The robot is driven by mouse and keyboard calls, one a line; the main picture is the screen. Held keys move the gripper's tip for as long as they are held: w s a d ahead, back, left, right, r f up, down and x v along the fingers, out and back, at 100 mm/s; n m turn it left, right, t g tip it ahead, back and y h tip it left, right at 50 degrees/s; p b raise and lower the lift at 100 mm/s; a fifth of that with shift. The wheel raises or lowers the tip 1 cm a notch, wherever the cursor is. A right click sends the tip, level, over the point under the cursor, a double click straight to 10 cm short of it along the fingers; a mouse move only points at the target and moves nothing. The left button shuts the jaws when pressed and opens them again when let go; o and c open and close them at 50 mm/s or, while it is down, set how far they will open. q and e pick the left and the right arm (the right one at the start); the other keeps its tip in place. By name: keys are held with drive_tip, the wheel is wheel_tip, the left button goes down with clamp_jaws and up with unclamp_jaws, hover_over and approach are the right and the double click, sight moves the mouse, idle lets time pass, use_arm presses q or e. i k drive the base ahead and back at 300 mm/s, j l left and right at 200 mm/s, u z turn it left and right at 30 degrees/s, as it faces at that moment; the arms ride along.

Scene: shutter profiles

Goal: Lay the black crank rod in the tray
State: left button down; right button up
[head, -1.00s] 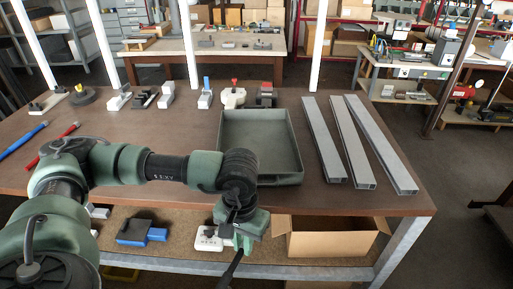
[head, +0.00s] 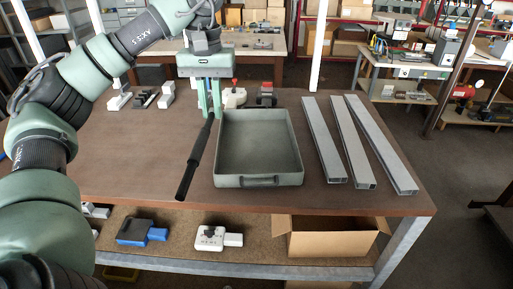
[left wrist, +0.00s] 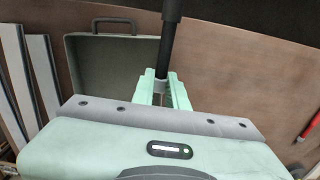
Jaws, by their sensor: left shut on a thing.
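The black crank rod (head: 194,160) is held in my left gripper (head: 209,108), which is shut on its upper end. The rod slants down and to the left, beside the left wall of the tray. In the left wrist view the rod (left wrist: 167,45) runs up between the two pale green fingers (left wrist: 161,88). The grey-green tray (head: 258,181) lies on the brown bench and looks empty. The tray (left wrist: 93,42) also shows in the left wrist view, to the left of the rod. My right gripper is in neither view.
Three grey metal profiles (head: 352,140) lie on the bench right of the tray. Several small fixtures (head: 266,95) stand along the back edge. A cardboard box (head: 325,240) and white and blue parts (head: 212,238) are on the lower shelf.

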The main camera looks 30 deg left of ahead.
sight(271, 146)
drive_tip(key=i, duration=1)
